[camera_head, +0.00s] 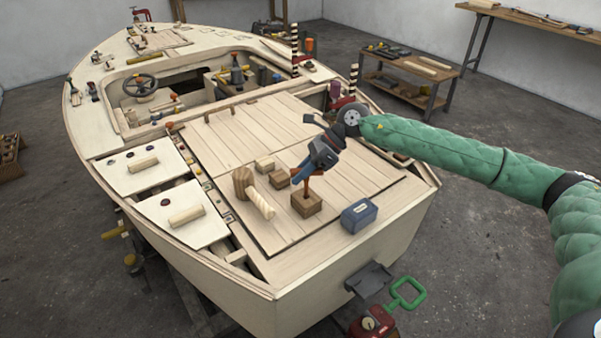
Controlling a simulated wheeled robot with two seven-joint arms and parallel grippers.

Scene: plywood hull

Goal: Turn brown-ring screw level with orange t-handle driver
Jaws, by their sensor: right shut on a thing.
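My right gripper (316,163) reaches in from the right over the boat's rear deck. It is shut on the orange t-handle driver (308,187). The driver is mostly covered by the gripper; its orange lower part shows just above a brown wooden block (306,204). I cannot tell whether its tip sits in the block. Small dark round screw spots show on the pale left panels, one of them reddish brown (165,202). They are too small for me to tell which is the brown-ring screw or how high it stands. My left gripper is not in view.
A wooden mallet (253,191) and small blocks lie left of the driver. A blue-grey box (360,215) stands to its right. Pale grips (186,215) stand up from the left panels.

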